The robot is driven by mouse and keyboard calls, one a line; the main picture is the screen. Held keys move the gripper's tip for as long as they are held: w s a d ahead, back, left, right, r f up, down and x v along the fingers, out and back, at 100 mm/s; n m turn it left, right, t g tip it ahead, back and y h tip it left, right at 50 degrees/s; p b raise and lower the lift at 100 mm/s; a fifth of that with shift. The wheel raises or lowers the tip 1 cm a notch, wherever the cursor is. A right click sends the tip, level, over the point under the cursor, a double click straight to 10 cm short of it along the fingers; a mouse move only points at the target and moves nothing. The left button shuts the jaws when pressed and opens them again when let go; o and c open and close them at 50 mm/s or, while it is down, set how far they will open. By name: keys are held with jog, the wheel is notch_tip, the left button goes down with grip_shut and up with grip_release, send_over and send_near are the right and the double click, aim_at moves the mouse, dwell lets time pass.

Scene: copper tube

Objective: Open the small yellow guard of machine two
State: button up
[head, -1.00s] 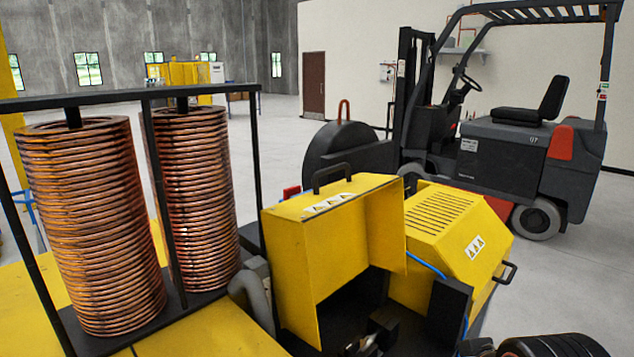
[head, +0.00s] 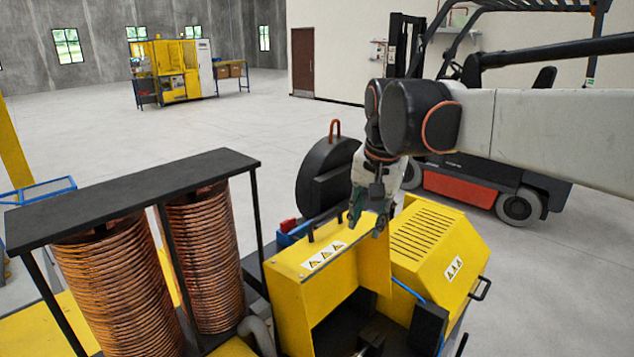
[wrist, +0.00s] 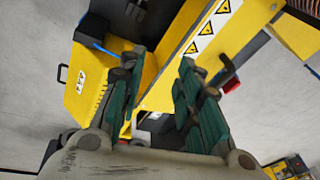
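Two yellow guards show on the near machine; I cannot tell which is the small one. The left guard (head: 300,275) is box-shaped, with warning triangles and a black handle (head: 325,226) on top and a dark opening below. The right guard (head: 425,245) has slots, a label and a black side handle (head: 480,288). My gripper (head: 368,222) is open and empty, pointing down over the right end of the left guard. In the wrist view my gripper's green fingers (wrist: 160,75) are spread, with the triangle-marked guard (wrist: 205,35) beyond and the slotted guard (wrist: 100,90) to the left.
Two copper coil stacks (head: 200,255) stand in a black frame (head: 130,185) at left. A forklift (head: 495,185) stands behind my arm. A black round housing (head: 325,175) sits behind the guards. Another yellow machine (head: 170,70) stands far back. The floor between is clear.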

aim_at(324, 215)
jog(key=w+a+r+m+g+p, duration=0.3)
jog(key=w+a+r+p, duration=0.5)
jog(key=w+p, duration=0.3)
jog(key=f, duration=0.4)
jog(key=w+f, duration=0.1)
jog(key=f, duration=0.4)
jog(key=f+p, duration=0.1)
jog(key=f, duration=0.3)
jog(key=shift+w+f, duration=0.2)
jog(key=shift+w, duration=0.05)
grip_shut()
